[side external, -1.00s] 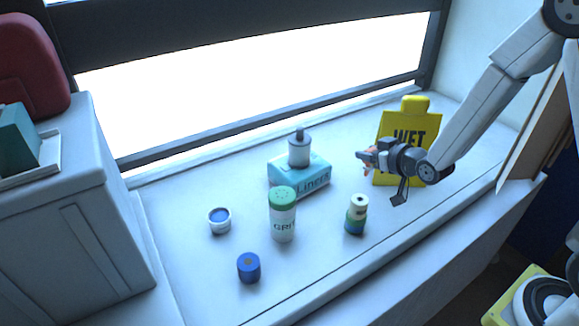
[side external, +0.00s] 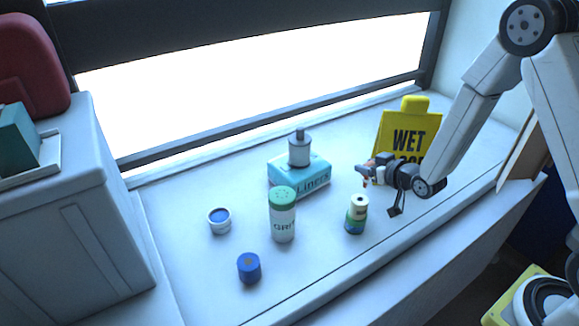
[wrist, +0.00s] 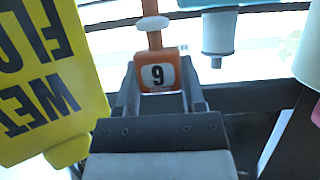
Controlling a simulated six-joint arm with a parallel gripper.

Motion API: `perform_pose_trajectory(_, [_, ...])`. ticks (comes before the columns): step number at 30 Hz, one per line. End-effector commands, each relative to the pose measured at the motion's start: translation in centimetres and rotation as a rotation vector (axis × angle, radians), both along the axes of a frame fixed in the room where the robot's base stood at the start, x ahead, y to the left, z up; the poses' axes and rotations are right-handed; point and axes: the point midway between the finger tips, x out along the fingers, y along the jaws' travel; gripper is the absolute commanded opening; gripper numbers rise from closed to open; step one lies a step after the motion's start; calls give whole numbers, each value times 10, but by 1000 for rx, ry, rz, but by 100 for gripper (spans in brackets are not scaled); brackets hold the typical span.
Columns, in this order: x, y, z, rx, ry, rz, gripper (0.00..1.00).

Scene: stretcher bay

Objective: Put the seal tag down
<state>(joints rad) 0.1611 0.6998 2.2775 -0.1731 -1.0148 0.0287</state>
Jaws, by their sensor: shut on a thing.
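The seal tag (wrist: 158,76) is orange with a white label marked 9 and a pale oval piece on its stem. My gripper (wrist: 158,85) is shut on it, one finger on each side in the wrist view. In the side external view my gripper (side external: 370,172) is above the right part of the white ledge (side external: 330,245), in front of the yellow sign.
A yellow wet floor sign (side external: 402,133) stands behind my gripper. A small stacked container (side external: 356,220) stands to the lower left. A GRIT shaker (side external: 283,222), a liners box (side external: 312,181) with a bottle (side external: 299,151) on top, a cup (side external: 219,227) and a blue cylinder (side external: 249,268) are further left.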

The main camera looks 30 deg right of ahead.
Motion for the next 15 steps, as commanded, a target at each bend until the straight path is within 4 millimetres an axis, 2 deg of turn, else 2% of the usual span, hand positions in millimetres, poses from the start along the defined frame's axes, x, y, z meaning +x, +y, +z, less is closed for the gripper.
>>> perform_pose_trajectory(8, [0, 0, -3, 0, 0, 0, 0])
perform_pose_trajectory(15, [0, 0, -19, 0, 3, 0, 0])
